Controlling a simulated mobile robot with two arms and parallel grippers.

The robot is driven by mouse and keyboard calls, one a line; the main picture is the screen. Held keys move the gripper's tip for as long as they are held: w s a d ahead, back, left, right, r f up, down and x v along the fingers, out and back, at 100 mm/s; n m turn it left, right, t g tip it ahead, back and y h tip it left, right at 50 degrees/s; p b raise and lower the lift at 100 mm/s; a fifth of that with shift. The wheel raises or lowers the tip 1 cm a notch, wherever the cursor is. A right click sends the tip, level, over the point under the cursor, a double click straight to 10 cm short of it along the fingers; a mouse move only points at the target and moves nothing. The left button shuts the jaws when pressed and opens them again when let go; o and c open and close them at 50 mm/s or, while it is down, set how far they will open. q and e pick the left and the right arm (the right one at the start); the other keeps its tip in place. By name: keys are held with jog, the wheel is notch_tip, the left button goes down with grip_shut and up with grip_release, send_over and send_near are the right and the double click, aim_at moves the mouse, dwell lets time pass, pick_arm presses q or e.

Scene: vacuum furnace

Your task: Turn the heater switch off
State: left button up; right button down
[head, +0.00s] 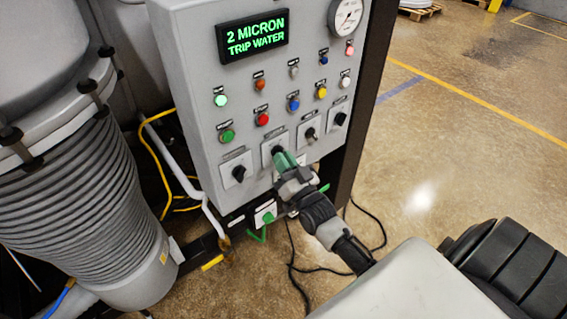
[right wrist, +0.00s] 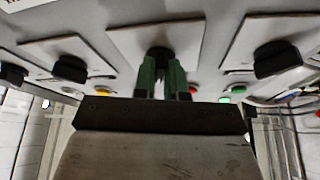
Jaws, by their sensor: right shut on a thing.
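The grey control panel (head: 205,85) carries a row of black rotary knobs on pale square plates. My right gripper (head: 284,160) has green fingertips at the second knob from the left in the head view. In the right wrist view the two fingers (right wrist: 161,78) are closed around this black rotary knob (right wrist: 159,53), one on each side. Its plate (right wrist: 125,38) is partly covered in the head view. The labels are too small to read, so I cannot tell which knob is the heater switch. The knob's angle is mostly hidden by the fingers. My left gripper is not in view.
Another knob (head: 238,173) sits left of the held one, and two more (head: 310,133) are to the right. Coloured buttons and lamps (head: 262,118) are above. The display (head: 253,37) reads "2 MICRON TRIP WATER". A ribbed vessel (head: 75,215) stands left. Open floor (head: 450,130) lies right.

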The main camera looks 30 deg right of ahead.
jog(key=n+y, duration=0.2)
jog(key=n, duration=0.2)
jog(key=n+y+b, duration=0.1)
jog(key=n+y, duration=0.1)
jog(key=n, duration=0.2)
jog(key=r+n+g+y+b, duration=0.1)
jog(key=n+y, duration=0.1)
jog(key=n, duration=0.3)
jog(key=shift+w+d+y, duration=0.15)
jog(key=shift+d+y, duration=0.25)
jog(key=shift+n, duration=0.3)
jog(key=c, duration=1.2)
grip_release()
jog(key=shift+d+f, duration=0.1)
jog(key=shift+a+f+g, duration=0.25)
jog(key=shift+a+g, duration=0.05)
jog(key=shift+d, duration=0.15)
